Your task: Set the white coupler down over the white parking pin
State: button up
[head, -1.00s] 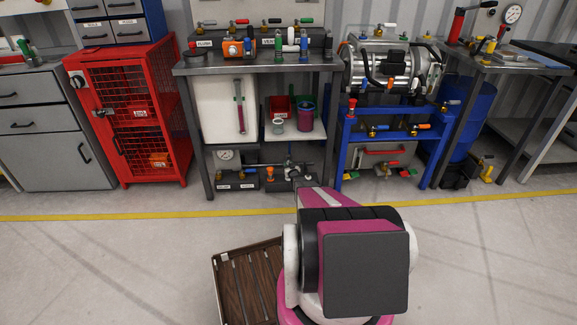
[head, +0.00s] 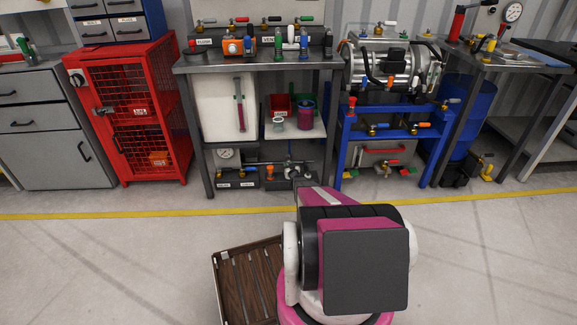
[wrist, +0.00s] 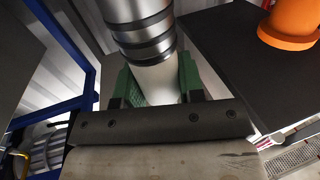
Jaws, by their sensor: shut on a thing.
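My gripper (wrist: 155,88) shows in the wrist view with its green fingertips on either side of a cylindrical coupler (wrist: 155,80). It is shut on it. The coupler's lower part is white, and a silver barrel with dark bands rises from it to the top edge. In the head view my arm reaches forward at the lower middle, and I cannot make out the gripper or the coupler there. I cannot pick out the white parking pin in either view. Whether the coupler touches anything at its far end is not visible.
A steel workbench (head: 335,64) carries several valves and coloured fittings. A blue stand (head: 400,134) with a metal cylinder is to its right, a red mesh cabinet (head: 130,155) to its left. A slatted crate (head: 219,258) lies near my arm. An orange part (wrist: 291,22) sits on a dark surface.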

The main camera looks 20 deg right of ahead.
jog(key=shift+f, duration=0.8)
dwell(1.0)
dwell(0.4)
jog(key=o, duration=1.1)
jog(key=s, duration=1.1)
jog(key=s+a+r+m+g+h, duration=0.1)
jog(key=s+a+r+g, duration=0.4)
jog(key=r, duration=0.5)
jog(key=s+a+r+g+h, duration=0.1)
jog(key=s+a+r+g, duration=0.1)
jog(key=s+a+r, duration=0.5)
jog(key=s+a+r+g, duration=0.3)
jog(key=s+a+r, duration=0.2)
jog(key=s, duration=0.5)
jog(key=s+a+r+g+y, duration=0.1)
jog(key=s+a+r+g, duration=0.3)
jog(key=s+r, duration=0.6)
jog(key=s+a+r+n+g+y, duration=0.1)
jog(key=s+a+r+g, duration=0.3)
jog(key=s+a+r, duration=0.4)
jog(key=shift+s, duration=1.15)
